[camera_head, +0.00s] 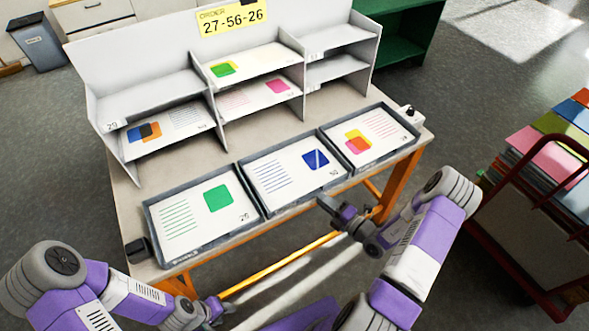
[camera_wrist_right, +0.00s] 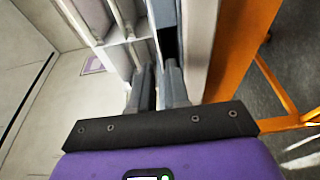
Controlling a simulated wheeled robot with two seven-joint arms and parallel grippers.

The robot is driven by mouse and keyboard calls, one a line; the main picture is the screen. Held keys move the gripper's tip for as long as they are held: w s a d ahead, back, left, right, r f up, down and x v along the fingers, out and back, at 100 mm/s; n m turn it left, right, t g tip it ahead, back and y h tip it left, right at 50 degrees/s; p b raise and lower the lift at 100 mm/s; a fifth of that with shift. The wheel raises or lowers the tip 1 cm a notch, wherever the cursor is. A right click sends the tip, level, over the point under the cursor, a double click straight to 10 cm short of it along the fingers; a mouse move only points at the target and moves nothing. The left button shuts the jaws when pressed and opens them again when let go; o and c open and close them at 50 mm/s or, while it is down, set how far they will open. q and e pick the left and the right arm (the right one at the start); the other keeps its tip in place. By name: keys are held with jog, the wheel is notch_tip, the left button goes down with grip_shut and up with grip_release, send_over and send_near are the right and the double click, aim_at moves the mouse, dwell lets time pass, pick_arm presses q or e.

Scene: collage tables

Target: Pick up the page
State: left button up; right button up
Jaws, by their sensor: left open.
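White pages with printed lines and coloured shapes lie in three grey trays along the table front: a green-square page (camera_head: 205,213) at left, a blue-square page (camera_head: 290,171) in the middle, and a yellow-and-pink page (camera_head: 369,138) at right. More pages lie on the shelf unit: blue-and-orange (camera_head: 166,129), green (camera_head: 246,62) and pink (camera_head: 257,95). My left gripper (camera_head: 215,309) is open, low in front of the table, apart from the pages. My right gripper (camera_head: 333,209) is in front of the middle and right trays; its fingers (camera_wrist_right: 158,83) show close together in the wrist view, with no page visible between them.
A yellow order card (camera_head: 232,17) reading 27-56-26 tops the shelf unit (camera_head: 130,60). The table has an orange frame (camera_head: 398,187). A red cart (camera_head: 515,232) with coloured stacks stands at right. A grey bin (camera_head: 37,42) stands at back left.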

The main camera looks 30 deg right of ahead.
aim_at(309, 188)
jog(key=b+x, duration=0.1)
jog(key=x, duration=0.6)
jog(key=shift+w+d+f+b, duration=0.1)
jog(key=shift+w+d+b, duration=0.1)
jog(key=shift+b, duration=0.15)
grip_shut()
